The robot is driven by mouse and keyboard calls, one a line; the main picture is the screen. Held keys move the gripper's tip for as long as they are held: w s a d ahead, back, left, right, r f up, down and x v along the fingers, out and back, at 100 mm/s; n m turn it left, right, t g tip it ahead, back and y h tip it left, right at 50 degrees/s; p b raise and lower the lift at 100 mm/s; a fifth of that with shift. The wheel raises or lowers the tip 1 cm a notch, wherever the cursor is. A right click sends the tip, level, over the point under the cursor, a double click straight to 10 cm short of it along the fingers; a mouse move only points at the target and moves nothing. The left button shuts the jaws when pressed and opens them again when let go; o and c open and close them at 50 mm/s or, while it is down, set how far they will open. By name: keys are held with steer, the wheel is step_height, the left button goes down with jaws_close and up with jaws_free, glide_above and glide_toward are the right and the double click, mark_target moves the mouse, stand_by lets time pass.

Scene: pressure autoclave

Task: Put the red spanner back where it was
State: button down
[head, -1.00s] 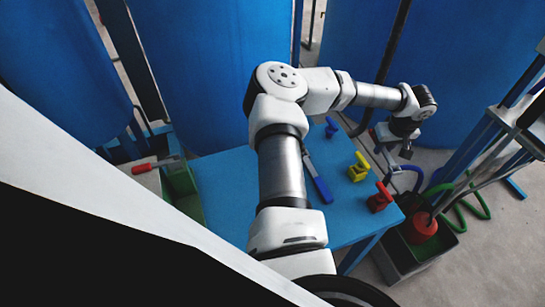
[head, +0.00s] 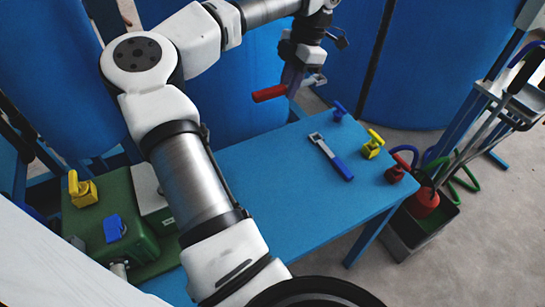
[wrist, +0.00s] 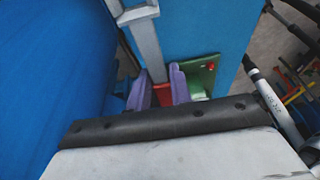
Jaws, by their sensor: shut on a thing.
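My gripper (head: 293,80) is shut on the red spanner (head: 270,93) and holds it raised over the back edge of the blue table (head: 275,180). The red handle points left and the metal head shows to the right of the fingers. In the wrist view the purple fingers of my gripper (wrist: 158,88) stand on both sides of the red spanner (wrist: 150,50), whose grey metal part runs up the picture. A blue-handled spanner (head: 341,167) lies on the table. The bare place of the red spanner cannot be told for sure.
A blue valve (head: 340,110), a yellow valve (head: 372,144) and a red valve (head: 399,168) stand along the table's right side. A green machine (head: 130,215) is at the left. Large blue tanks (head: 440,60) stand behind. The table's middle is clear.

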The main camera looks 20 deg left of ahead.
steer(key=shift+s+a, duration=0.15)
steer(key=shift+s, duration=0.1)
steer(key=p, duration=0.3)
glide_toward(281, 154)
steer(key=x, duration=0.5)
steer(key=shift+s+a+f, duration=0.15)
steer(key=shift+s, duration=0.1)
steer(key=shift+b, duration=0.3)
steer(key=shift+f+b, duration=0.45)
steer(key=shift+f, duration=0.2)
steer(key=c, duration=1.3)
jaws_free()
steer(key=shift+o, duration=0.2)
steer(key=shift+r+p, duration=0.55)
steer(key=shift+r, duration=0.1)
steer(key=b+v, duration=0.2)
steer(key=v, duration=1)
